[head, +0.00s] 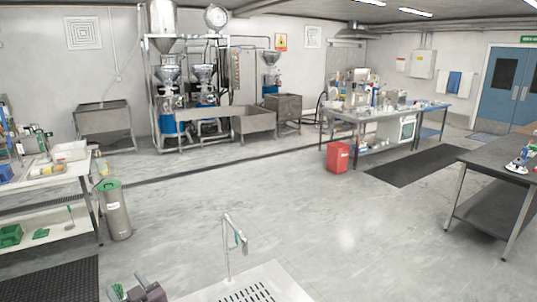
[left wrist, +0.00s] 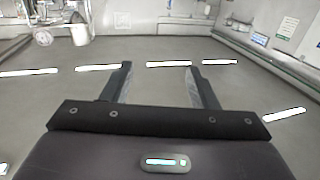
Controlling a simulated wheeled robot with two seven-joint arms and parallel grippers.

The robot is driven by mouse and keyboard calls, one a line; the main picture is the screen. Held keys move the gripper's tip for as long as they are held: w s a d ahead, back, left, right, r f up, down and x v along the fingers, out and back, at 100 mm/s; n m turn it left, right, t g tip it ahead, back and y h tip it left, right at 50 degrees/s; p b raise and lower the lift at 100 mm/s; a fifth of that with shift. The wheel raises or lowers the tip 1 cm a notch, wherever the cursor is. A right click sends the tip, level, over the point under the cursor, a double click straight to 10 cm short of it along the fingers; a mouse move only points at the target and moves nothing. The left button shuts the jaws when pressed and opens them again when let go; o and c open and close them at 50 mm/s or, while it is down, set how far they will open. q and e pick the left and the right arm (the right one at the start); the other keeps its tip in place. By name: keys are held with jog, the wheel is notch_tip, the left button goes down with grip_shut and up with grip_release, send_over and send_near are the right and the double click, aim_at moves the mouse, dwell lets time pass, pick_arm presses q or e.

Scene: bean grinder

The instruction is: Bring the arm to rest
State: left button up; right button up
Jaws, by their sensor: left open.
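My left gripper (head: 129,284) shows at the bottom edge of the head view, left of the middle. In the left wrist view my left gripper (left wrist: 159,73) has its two fingers well apart, with nothing between them. It touches nothing that I can see. Most of my left arm is outside the head view. My right gripper is in neither view.
A metal sink top with a tap (head: 228,245) stands just right of my left gripper. A grey bin with a green lid (head: 115,210) and a white table (head: 70,170) are at the left. A black-topped table (head: 490,165) is at the right. The middle floor is clear.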

pick_arm(q)
jog(key=s+d+f+m+g+h, duration=0.2)
jog(key=s+d+f+m+h, duration=0.6)
jog(key=d+h, duration=0.25)
jog(key=s+d+m+g+h, duration=0.35)
jog(key=s+g, duration=0.35)
jog(key=s, duration=1.1)
notch_tip(320, 180, down, 43)
jog(key=s+g+b, duration=0.1)
jog(key=s+b, duration=0.1)
jog(key=b, duration=1.1)
jog(key=s+a+f+b, duration=0.1)
jog(key=s+f+b, duration=0.5)
jog(key=s+f, duration=0.4)
jog(key=s+a+f+g+b, duration=0.1)
jog(key=s+f+b, duration=0.5)
jog(key=f, duration=1.5)
jog(key=s+a, duration=0.1)
jog(key=s, duration=0.3)
jog(key=shift+f+y, duration=0.2)
jog(key=shift+y, duration=0.2)
